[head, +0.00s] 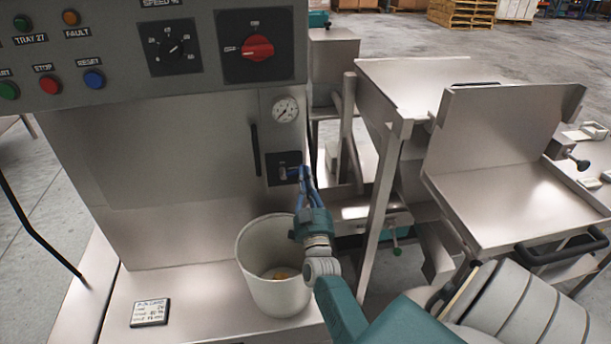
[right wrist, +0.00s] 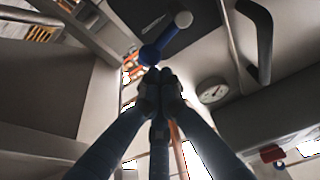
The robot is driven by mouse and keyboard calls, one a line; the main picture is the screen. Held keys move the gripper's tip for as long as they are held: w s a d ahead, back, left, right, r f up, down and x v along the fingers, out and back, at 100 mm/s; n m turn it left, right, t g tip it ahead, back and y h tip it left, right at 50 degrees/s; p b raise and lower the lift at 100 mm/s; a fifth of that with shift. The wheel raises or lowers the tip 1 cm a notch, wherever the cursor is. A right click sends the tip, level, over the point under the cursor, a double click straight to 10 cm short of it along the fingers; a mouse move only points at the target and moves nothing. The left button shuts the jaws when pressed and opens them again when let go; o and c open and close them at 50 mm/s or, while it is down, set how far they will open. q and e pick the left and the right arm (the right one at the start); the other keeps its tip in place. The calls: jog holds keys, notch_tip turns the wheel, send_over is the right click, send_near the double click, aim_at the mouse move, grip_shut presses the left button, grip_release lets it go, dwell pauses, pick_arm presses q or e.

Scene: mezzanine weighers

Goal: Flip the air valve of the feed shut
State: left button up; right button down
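The air valve (head: 283,168) is a small dark plate with a short blue lever on the steel cabinet front, below a round gauge (head: 285,110). In the head view the lever lies roughly level. In the right wrist view the lever (right wrist: 165,39) has a blue ball end and a pale end on the dark plate. My right gripper (head: 303,176) is at the valve's right side. In the right wrist view its fingertips (right wrist: 160,80) are together, just short of the lever's blue ball end; whether they touch it I cannot tell. My left gripper is not in view.
A white bucket (head: 255,262) with something orange inside stands below the valve. A black bar handle (head: 255,150) is left of the valve. Steel frames and a tilted tray (head: 500,130) stand to the right. A control panel (head: 120,75) is above.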

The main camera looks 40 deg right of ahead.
jog(key=v, duration=1.2)
dwell(0.3)
